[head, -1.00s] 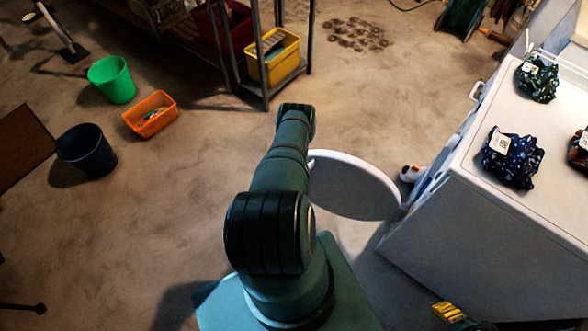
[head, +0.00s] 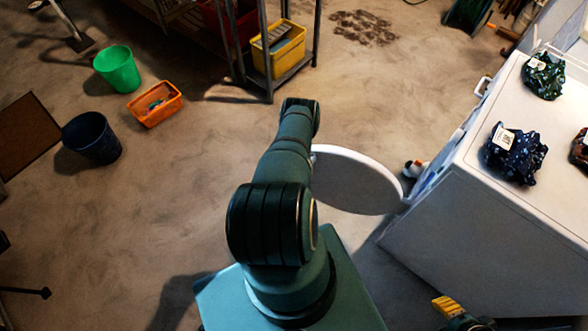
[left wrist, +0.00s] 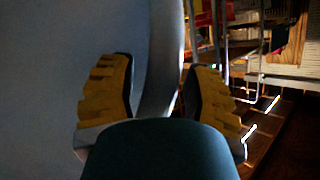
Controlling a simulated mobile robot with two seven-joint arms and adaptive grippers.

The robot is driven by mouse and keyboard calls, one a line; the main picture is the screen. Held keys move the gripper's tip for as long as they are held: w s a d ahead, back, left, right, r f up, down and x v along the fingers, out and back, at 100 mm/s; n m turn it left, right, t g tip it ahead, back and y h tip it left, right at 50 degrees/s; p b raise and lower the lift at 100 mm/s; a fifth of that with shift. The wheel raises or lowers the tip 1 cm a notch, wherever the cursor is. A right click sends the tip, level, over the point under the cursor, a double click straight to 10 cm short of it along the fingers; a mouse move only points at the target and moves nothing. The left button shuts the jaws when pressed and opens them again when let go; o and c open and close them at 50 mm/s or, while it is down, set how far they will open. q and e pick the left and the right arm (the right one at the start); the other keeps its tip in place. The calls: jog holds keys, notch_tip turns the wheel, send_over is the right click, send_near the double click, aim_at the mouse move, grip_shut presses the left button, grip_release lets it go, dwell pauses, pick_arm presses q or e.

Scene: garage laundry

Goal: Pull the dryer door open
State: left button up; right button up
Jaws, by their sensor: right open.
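The white dryer (head: 490,235) stands at the right of the head view. Its round white door (head: 358,182) stands swung out from the dryer's front, well open. My left arm reaches forward in the middle of the head view and covers part of the door's left edge; its gripper is hidden there. In the left wrist view my left gripper (left wrist: 160,100) has its yellow-padded fingers wide apart. The pale curved door edge (left wrist: 165,50) lies between them; I cannot tell whether they touch it. My right gripper (head: 450,308) shows its yellow fingertips at the bottom right, open, beside the dryer.
A green bin (head: 117,68), an orange basket (head: 155,103) and a dark bin (head: 92,138) stand on the floor at the left. A metal shelf (head: 268,85) stands at the back. Floor beyond the door is clear.

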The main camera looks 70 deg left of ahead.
pick_arm(q)
jog(key=v, duration=1.2)
jog(key=shift+r, duration=0.1)
dwell(0.4)
jog(key=w+d+r+h, duration=0.25)
jog(key=w+h, duration=0.25)
jog(key=w, duration=0.5)
jog(key=w+d+r+m+h, duration=0.2)
jog(key=w+d+r+h, duration=0.3)
jog(key=w+d, duration=0.5)
jog(key=s+d+r+m+g+h, duration=0.2)
jog(key=d+r, duration=0.4)
jog(key=d, duration=0.3)
jog(key=s+d+r+m+g+h, duration=0.2)
jog(key=s+d+r+m+h, duration=0.1)
jog(key=d+r, duration=0.4)
jog(key=d+h, duration=0.1)
jog(key=d, duration=0.1)
jog(key=shift+s+d+h, duration=0.25)
jog(key=shift+d+h, duration=0.05)
jog(key=shift+d, duration=0.1)
